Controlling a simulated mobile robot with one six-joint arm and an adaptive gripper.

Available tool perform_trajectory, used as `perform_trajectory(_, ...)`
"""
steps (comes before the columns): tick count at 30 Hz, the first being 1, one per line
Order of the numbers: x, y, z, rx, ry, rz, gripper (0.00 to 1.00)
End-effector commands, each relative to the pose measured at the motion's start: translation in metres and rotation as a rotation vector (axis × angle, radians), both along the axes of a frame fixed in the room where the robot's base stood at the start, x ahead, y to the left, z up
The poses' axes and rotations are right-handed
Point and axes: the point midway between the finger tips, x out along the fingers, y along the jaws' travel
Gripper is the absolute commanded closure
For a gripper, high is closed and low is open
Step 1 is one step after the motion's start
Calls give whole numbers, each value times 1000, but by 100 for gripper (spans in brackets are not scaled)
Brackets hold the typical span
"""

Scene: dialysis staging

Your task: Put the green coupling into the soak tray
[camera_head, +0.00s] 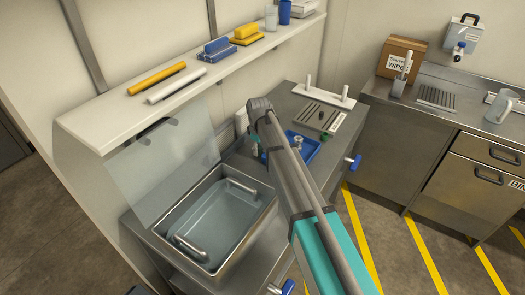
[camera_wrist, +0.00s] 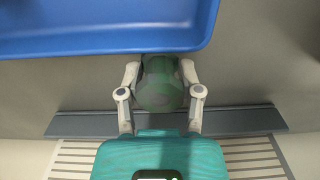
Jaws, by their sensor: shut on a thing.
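The green coupling (camera_wrist: 161,96) is between the two fingers of my gripper (camera_wrist: 160,75) in the wrist view. My gripper is shut on it, just beside the near edge of a blue tray (camera_wrist: 110,49). In the head view my gripper is mostly hidden behind my arm, left of the blue tray (camera_head: 309,158). The steel basin with handles and a bluish inside, which looks like the soak tray (camera_head: 268,212), sits at the front left of the steel bench. My gripper is beyond it, apart from it.
A clear upright panel (camera_head: 165,165) stands along the basin's back left side. A wall shelf (camera_head: 95,125) with brushes and rolls hangs above it. A white rack (camera_head: 324,95) stands at the bench's far end. Blue handles (camera_head: 353,162) stick out at the bench's front.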

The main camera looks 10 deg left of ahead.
Motion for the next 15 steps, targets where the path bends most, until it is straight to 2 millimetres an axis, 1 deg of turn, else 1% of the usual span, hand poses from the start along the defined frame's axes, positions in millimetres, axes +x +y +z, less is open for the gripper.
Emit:
perform_trajectory(8,0,0,3,0,0,0,92)
perform_trajectory(15,0,0,15,0,0,0,92)
